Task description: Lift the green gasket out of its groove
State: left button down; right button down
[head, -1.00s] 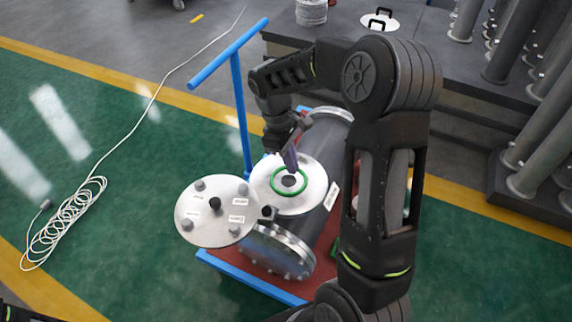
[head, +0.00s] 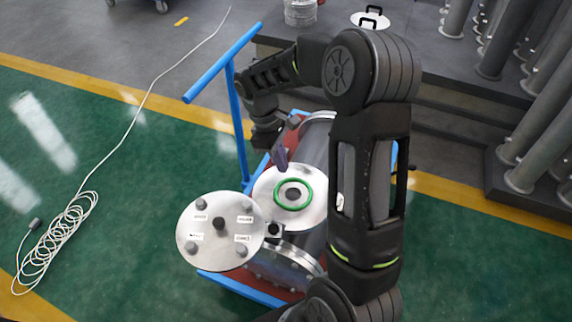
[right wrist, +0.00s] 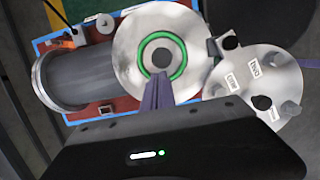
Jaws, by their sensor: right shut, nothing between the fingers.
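The green gasket (head: 311,194) is a ring lying flat on the pale round flange (head: 262,195) of the shell, around its dark centre hole. Whether it sits fully in its groove cannot be told. My right gripper (head: 281,160) is shut and empty, its purple fingers above and beyond the flange's far side in the head view. In the right wrist view the shut fingers (right wrist: 157,90) overlap the near part of the gasket (right wrist: 163,34); a gap in height shows in the head view. My left gripper is not in view.
A round lid (head: 205,248) with knobs and labels stands out beside the flange at the left. The shell rests on a red cart with a blue handle (head: 222,62). A coiled white cable (head: 60,240) lies on the green floor. Grey pipes stand at the right.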

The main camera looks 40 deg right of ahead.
aim_at(306, 196)
jog(key=x, duration=0.8)
jog(key=shift+f+b, duration=0.1)
jog(key=shift+b, duration=0.2)
jog(key=s, duration=0.1)
jog(key=s+d, duration=0.1)
jog(key=s, duration=0.1)
jog(key=shift+d, duration=0.25)
jog(key=shift+s+d, duration=0.15)
jog(key=shift+s, duration=0.2)
